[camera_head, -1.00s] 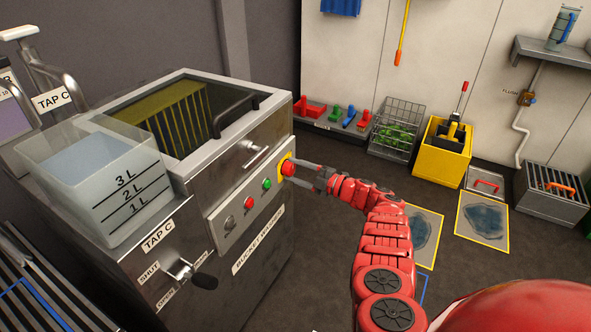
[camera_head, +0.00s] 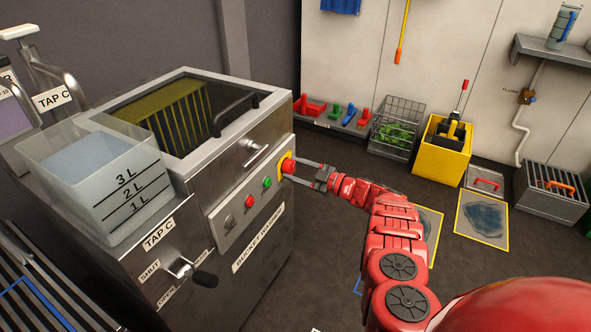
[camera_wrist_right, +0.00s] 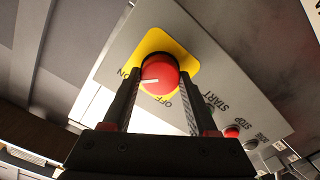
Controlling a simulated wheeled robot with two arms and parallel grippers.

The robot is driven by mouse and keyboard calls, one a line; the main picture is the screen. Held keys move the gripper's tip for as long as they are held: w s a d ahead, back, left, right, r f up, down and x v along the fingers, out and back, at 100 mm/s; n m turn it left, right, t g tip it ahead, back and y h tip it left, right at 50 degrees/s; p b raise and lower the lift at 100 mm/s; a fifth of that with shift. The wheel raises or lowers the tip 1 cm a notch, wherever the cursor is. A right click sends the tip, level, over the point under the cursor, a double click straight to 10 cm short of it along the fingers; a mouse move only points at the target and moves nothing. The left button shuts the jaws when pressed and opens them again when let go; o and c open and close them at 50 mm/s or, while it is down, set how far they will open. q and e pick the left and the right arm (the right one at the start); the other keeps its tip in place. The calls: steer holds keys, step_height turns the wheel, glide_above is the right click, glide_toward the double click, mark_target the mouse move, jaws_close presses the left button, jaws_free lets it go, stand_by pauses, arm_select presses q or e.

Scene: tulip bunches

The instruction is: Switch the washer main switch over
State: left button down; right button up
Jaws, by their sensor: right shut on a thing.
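The washer (camera_head: 240,215) is a steel cabinet with a glazed lid. Its main switch (camera_head: 287,166) is a round red knob on a yellow plate at the right end of the front panel. In the right wrist view the main switch (camera_wrist_right: 160,75) shows a white pointer line, with ON on the left of the plate and OFF below right. My right gripper (camera_head: 299,170) is at the switch, and its fingers (camera_wrist_right: 155,92) are closed on both sides of the knob. The pointer points left, towards the ON side. My left gripper is not in view.
Green and red buttons (camera_head: 267,182) sit beside the switch on the panel. A clear measuring tank (camera_head: 90,185) and a black-handled tap lever (camera_head: 204,279) are at the left. A yellow bin (camera_head: 441,160) and wire basket (camera_head: 397,128) stand by the back wall.

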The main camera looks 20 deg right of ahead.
steer(key=shift+f, duration=0.1)
steer(key=o, duration=1.4)
steer(key=shift+s+d, duration=0.15)
steer(key=p+v, duration=0.4)
steer(key=v, duration=1.3)
